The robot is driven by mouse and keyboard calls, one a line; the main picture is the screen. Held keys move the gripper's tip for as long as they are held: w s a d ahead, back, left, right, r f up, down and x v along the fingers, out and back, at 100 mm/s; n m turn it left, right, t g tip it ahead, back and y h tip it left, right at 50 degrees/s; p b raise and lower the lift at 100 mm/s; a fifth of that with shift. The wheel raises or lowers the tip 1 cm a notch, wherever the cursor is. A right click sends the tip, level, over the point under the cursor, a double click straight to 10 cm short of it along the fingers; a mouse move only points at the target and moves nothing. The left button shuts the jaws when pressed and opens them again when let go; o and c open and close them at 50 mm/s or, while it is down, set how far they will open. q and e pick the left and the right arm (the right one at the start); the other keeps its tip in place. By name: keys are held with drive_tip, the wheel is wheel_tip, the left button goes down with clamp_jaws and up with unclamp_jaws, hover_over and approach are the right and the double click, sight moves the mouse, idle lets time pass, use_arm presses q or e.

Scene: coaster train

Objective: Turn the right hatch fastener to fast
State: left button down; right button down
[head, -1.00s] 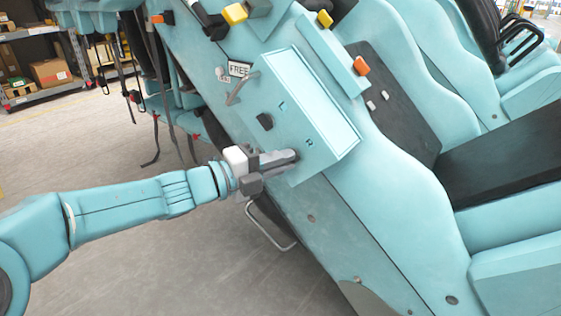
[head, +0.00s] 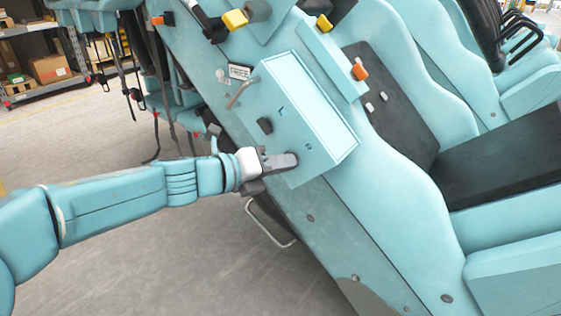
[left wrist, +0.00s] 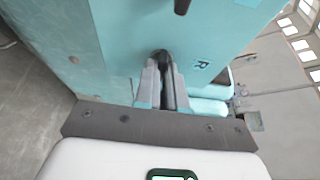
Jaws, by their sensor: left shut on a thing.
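The light-blue hatch box (head: 318,105) sits on the side of the coaster car, with an L and an R mark on its face. My left gripper (head: 290,161) is at the lower end of that face, shut on the right hatch fastener. In the left wrist view, the dark right fastener (left wrist: 163,56) shows between the fingertips, beside the R mark; most of it is hidden. The dark left fastener (head: 265,125) stands free further up the face. My right gripper is not in view.
A FREE label (head: 239,71) and a thin bent lever (head: 238,93) are beside the box. A wire step loop (head: 270,225) hangs below the gripper. Yellow and orange knobs sit above, and dark seats lie right. Shelves with boxes stand far back left.

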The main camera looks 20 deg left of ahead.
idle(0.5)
use_arm(q)
drive_tip(key=c, duration=1.2)
unclamp_jaws()
drive_tip(key=p+v, duration=0.4)
drive_tip(key=v, duration=1.2)
drive_tip(key=shift+s+a, duration=0.1)
drive_tip(key=shift+s, duration=0.05)
